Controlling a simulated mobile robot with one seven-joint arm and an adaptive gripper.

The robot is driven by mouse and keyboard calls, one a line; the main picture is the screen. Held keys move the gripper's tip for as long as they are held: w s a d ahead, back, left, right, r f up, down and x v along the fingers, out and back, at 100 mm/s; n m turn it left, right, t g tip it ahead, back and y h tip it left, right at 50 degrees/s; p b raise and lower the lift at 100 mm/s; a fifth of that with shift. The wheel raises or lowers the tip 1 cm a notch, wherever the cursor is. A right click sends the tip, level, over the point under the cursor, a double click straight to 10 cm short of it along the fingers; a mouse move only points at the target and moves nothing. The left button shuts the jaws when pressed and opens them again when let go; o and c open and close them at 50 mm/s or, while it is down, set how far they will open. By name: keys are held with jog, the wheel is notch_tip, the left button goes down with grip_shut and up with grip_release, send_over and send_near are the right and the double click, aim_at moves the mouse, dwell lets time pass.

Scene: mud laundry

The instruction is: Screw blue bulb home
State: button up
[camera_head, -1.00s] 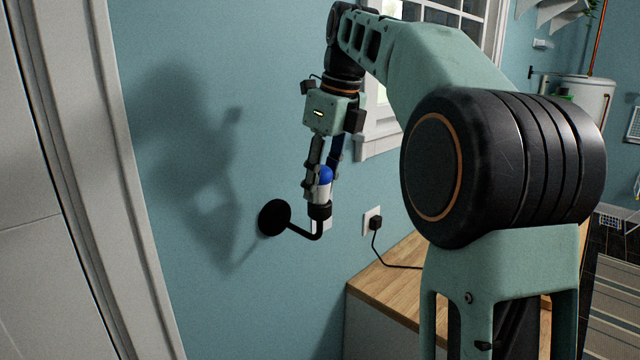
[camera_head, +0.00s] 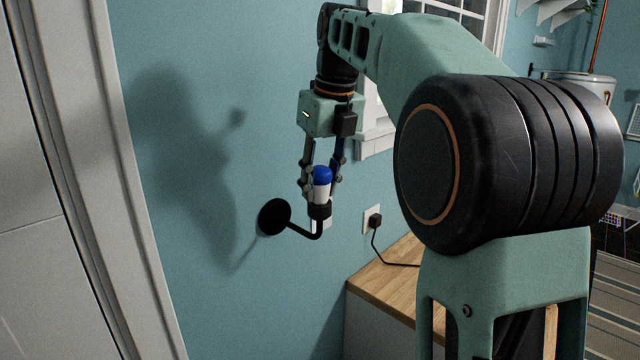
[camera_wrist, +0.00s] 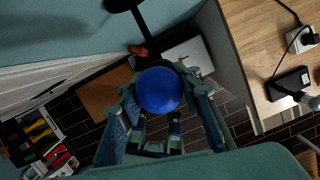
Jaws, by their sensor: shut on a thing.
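The blue bulb (camera_head: 322,175) has a blue top and a white lower body. It stands upright with its base in the black socket (camera_head: 320,211) of the wall lamp arm; whether it is fully seated I cannot tell. My gripper (camera_head: 321,187) points down from above, shut on the bulb with one finger at each side. In the wrist view the blue bulb (camera_wrist: 158,90) is seen end-on between the fingers, hiding most of the socket. The lamp's round black wall plate (camera_head: 275,217) is at the left on the blue wall.
A wall outlet with a black plug (camera_head: 374,221) is right of the lamp. A wood-topped cabinet (camera_head: 385,278) stands below it. A white door frame (camera_head: 95,180) is at the left. In the wrist view, a tool box (camera_wrist: 38,140) lies at lower left.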

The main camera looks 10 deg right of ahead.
jog(key=shift+m+h, duration=0.3)
jog(key=shift+m, duration=0.7)
jog(key=o, duration=1.4)
jog(key=shift+o, duration=0.2)
jog(key=shift+c, duration=0.7)
jog(key=shift+c, duration=1.4)
jog(key=shift+w+v, duration=0.25)
jog(key=shift+v, duration=0.85)
jog(key=shift+w+v, duration=0.2)
jog(key=shift+v, duration=0.95)
jog(key=shift+w+v, duration=0.25)
jog(key=shift+v, duration=0.85)
